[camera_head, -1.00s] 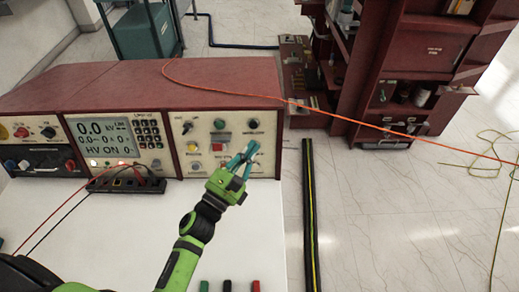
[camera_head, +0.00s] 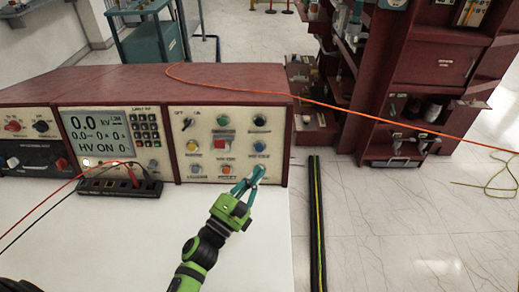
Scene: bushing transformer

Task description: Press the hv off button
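The control panel (camera_head: 207,160) at the right end of the red console carries several buttons and knobs. A red square button (camera_head: 224,146) is in its middle, below a green button (camera_head: 223,121). Yellow (camera_head: 192,145) and blue (camera_head: 259,146) buttons flank it. The labels are too small to read, so I cannot tell which one is hv off. My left gripper (camera_head: 260,171) has teal fingers that converge at the tips, and it looks shut and empty. It is in front of the panel's lower right, overlapping that corner in the picture; contact cannot be told. My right gripper is out of view.
The display (camera_head: 100,134) reads 0.0 kV and HV ON. A black terminal strip (camera_head: 118,188) with red and black leads lies before it. The white tabletop (camera_head: 120,245) is mostly clear. An orange cable (camera_head: 350,113) crosses from the console top to the right. A red cabinet (camera_head: 440,65) stands behind.

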